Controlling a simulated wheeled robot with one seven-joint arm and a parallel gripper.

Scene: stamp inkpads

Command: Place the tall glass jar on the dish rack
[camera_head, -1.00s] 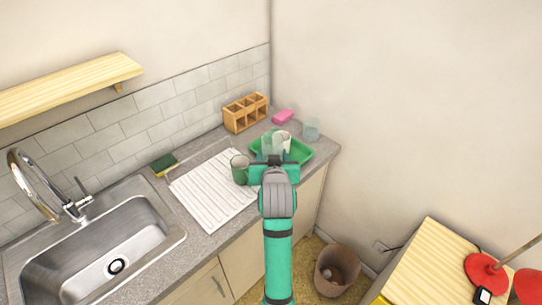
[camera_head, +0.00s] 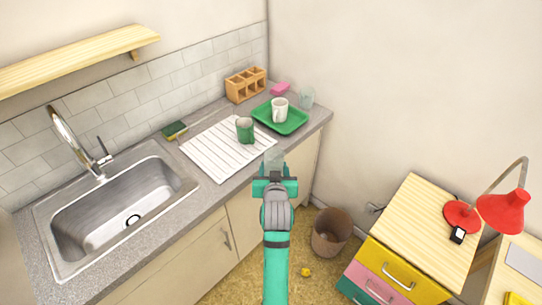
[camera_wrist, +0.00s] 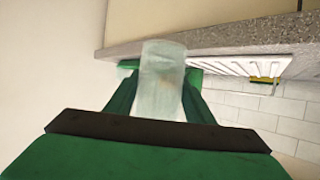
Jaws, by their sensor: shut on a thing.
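The tall glass jar (camera_head: 274,157) is clear and pale. My gripper (camera_head: 274,172) is shut on it and holds it in front of the counter's front edge. In the wrist view the jar (camera_wrist: 160,85) stands between the green fingers (camera_wrist: 158,108). The dish rack (camera_head: 208,154) is the white ribbed board on the counter, left of and beyond my gripper. Part of the rack (camera_wrist: 235,66) also shows in the wrist view. A green mug (camera_head: 245,132) stands at the rack's right end.
A green tray (camera_head: 294,124) with a white mug (camera_head: 279,110) lies right of the rack. A glass (camera_head: 306,98) stands behind it. The sink (camera_head: 110,212) and a sponge (camera_head: 174,129) are to the left. Most of the rack is bare.

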